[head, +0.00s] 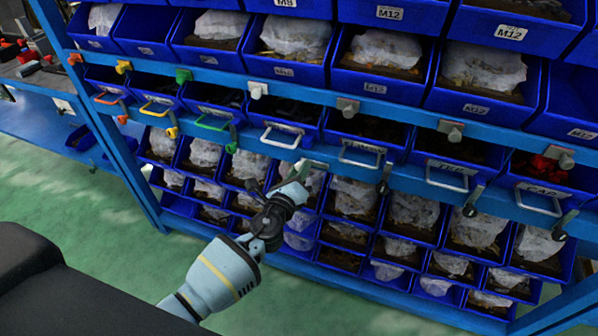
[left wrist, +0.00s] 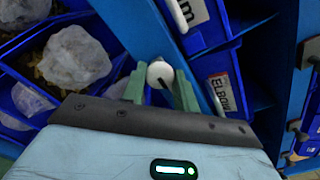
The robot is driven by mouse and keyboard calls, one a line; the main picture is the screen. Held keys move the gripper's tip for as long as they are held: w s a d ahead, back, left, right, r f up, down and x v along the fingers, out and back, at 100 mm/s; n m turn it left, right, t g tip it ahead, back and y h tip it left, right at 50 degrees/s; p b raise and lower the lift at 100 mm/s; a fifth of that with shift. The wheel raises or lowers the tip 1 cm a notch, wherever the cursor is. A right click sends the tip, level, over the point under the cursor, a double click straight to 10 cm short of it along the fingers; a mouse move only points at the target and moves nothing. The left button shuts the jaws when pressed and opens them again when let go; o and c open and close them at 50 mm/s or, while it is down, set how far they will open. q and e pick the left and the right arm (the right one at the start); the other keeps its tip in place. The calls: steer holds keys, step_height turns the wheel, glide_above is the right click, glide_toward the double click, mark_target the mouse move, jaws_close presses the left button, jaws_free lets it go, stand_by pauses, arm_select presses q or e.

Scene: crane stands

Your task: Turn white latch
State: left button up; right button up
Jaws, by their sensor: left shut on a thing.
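The white latch knob (left wrist: 160,74) shows in the left wrist view between the two green fingers of my left gripper (left wrist: 159,88), which is shut on it. A dark slot or mark runs on the knob's face. In the head view my left gripper (head: 303,170) reaches the lower blue rail, just below the white drawer handle (head: 282,137), and its body hides most of the latch there. A white knob (head: 257,90) sits on the upper rail above that drawer. My right gripper is out of view.
Orange, yellow and green latches (head: 231,147) line the lower rail to the left. Grey latches (head: 384,187) line it to the right. Blue bins with bagged parts (head: 296,38) fill the rack above and below. Green floor (head: 60,210) is open at the left.

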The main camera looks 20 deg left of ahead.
arm_select(q)
steer(key=o, duration=1)
steer(key=shift+s, duration=0.1)
steer(key=s, duration=0.7)
steer(key=shift+s+a+p, duration=0.15)
steer(key=shift+s+p, duration=0.15)
